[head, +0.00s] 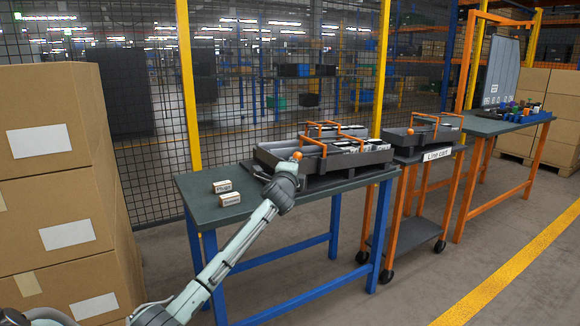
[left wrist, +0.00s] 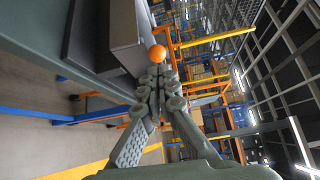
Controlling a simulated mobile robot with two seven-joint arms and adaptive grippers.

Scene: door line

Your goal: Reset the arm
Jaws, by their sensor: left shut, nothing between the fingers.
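My left arm reaches up from the lower left in the head view. Its gripper (head: 290,166) is at the near side of a dark tray (head: 344,160) on the blue-legged table (head: 203,213). In the left wrist view my left gripper (left wrist: 157,72) is shut, with its fingers together. An orange ball (left wrist: 157,53) shows just past the fingertips there; it also shows in the head view (head: 297,155). I cannot tell if the fingers touch it. My right gripper is not in view.
Two small labelled boxes (head: 229,200) lie on the table's left part. A line cart (head: 438,155) with a tray stands right of the table, then an orange-legged table (head: 484,125). Cardboard boxes (head: 50,190) are stacked at left. A mesh fence (head: 150,120) stands behind. The right floor is clear.

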